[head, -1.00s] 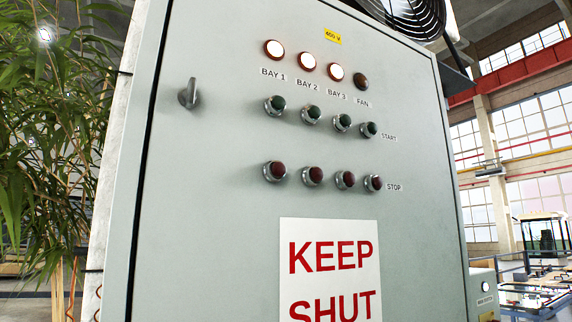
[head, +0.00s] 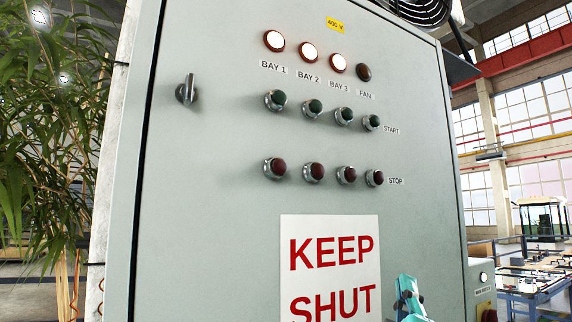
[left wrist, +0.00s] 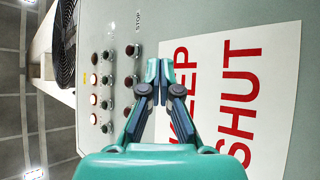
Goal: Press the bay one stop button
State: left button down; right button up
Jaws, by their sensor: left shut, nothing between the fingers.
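The bay one stop button (head: 275,168) is the leftmost dark red button in the lower row on the grey cabinet door (head: 210,230). The bay one start button (head: 275,100) is green and sits above it, under the lit bay one lamp (head: 274,41). My left gripper (head: 410,296) shows at the bottom of the head view, to the right of the sign, below and right of the buttons. In the left wrist view the left gripper (left wrist: 160,75) is shut and empty, in front of the sign. There I cannot make out the bay one stop button. My right gripper is not in view.
A white "KEEP SHUT" sign (head: 331,270) is on the door below the buttons. Three more stop buttons stand right of bay one. A door handle (head: 187,90) juts out at left. A plant (head: 45,130) stands left of the cabinet.

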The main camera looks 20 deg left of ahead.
aim_at(280, 166)
pick_arm(q)
jog(key=s+a+r+n+y, duration=0.4)
jog(key=s+r+n+y, duration=0.1)
jog(key=r, duration=0.4)
jog(key=s+a+r+n+g+y, duration=0.1)
jog(key=s+a+r+n+y, duration=0.2)
jog(key=s+r+n+y, duration=0.2)
jog(key=s+r+n+p, duration=0.1)
jog(key=s+r+n, duration=0.2)
jog(key=s+r, duration=0.1)
jog(key=shift+s+a+r+y, duration=0.2)
jog(key=shift+a+r+y, duration=0.1)
jog(key=shift+a, duration=0.1)
jog(key=shift+w+a, duration=0.1)
jog(key=shift+w+a+p, duration=0.1)
jog(key=shift+w+a, duration=0.8)
jog(key=shift+a, duration=0.25)
jog(key=shift+w+a+p, duration=0.1)
jog(key=shift+w+a, duration=0.75)
jog(key=shift+a, duration=0.25)
jog(key=shift+w+a+p, duration=0.1)
jog(key=shift+w+a, duration=0.8)
jog(key=shift+a, duration=0.25)
jog(key=shift+w, duration=0.1)
jog(key=shift+w+a, duration=0.15)
jog(key=shift+a, duration=0.15)
